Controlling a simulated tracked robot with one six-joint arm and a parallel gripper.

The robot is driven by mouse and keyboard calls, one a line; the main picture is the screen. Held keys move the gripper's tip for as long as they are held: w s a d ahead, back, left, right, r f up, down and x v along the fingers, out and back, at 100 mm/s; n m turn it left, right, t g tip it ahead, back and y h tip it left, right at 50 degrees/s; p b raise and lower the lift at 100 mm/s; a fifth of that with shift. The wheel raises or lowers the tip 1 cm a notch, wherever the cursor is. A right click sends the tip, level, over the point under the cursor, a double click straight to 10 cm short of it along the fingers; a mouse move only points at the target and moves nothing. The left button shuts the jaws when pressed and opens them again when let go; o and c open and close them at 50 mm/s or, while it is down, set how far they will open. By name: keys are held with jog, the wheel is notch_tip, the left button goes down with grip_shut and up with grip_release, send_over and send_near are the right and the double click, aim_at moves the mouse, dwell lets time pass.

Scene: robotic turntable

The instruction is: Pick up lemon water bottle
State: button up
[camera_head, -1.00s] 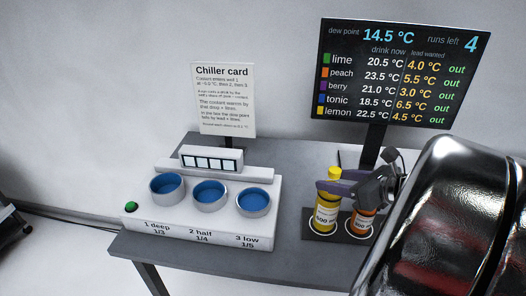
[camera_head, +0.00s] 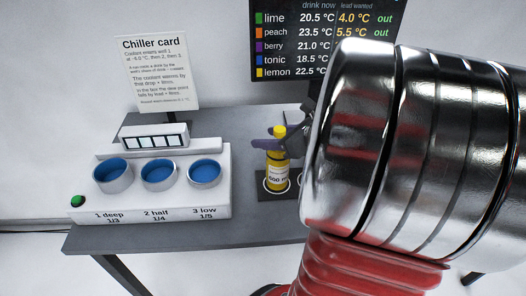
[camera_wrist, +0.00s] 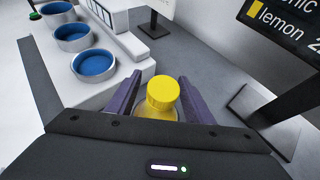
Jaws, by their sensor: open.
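The lemon water bottle (camera_head: 279,176) is yellow with a yellow cap and a pale label. It stands upright in a ringed spot on a dark tray (camera_head: 292,192) at the right of the table. In the wrist view its cap (camera_wrist: 162,92) shows between the two purple fingers of my gripper (camera_wrist: 159,84). The fingers are open, one on each side of the bottle, with a small gap visible. In the head view my gripper (camera_head: 270,144) is at the bottle's upper part, and my arm covers the right side of the tray.
A white chiller box (camera_head: 150,200) with three blue-lined wells (camera_head: 158,174) stands left of the bottle. Behind it is a Chiller card sign (camera_head: 157,75). A black display board (camera_head: 290,40) stands behind the bottle; its stand base (camera_wrist: 262,115) is close on the right in the wrist view.

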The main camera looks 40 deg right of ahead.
dwell(0.5)
grip_shut()
dwell(0.4)
dwell(0.9)
